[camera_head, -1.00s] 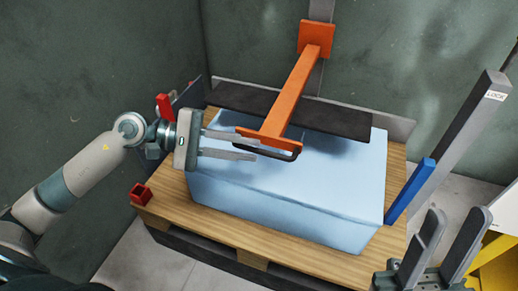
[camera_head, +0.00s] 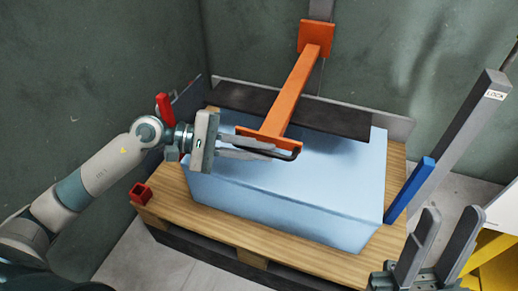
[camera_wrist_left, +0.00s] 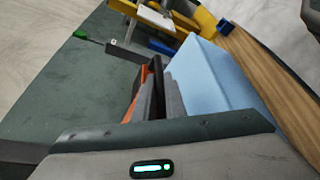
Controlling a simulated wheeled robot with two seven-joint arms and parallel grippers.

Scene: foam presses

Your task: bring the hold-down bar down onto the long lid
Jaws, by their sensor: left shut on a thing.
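The orange hold-down bar (camera_head: 295,92) slopes from its bracket on a grey upright at the back toward the front, ending in a crosspiece with a black handle (camera_head: 290,157). It passes over a long dark board (camera_head: 345,120), which looks like the long lid; I cannot tell the gap between them. My left gripper (camera_head: 268,151) comes from the left and is shut on the black handle. In the left wrist view the handle (camera_wrist_left: 157,75) runs between the grey fingers, with orange beside it. My right gripper (camera_head: 454,214) is open and empty at the lower right.
A light blue foam block (camera_head: 290,200) fills much of the wooden pallet (camera_head: 210,220). A grey post marked LOCK (camera_head: 460,130) with a blue part (camera_head: 410,190) stands right. A red square socket (camera_head: 140,194) sits at the pallet's left corner. Green walls stand behind.

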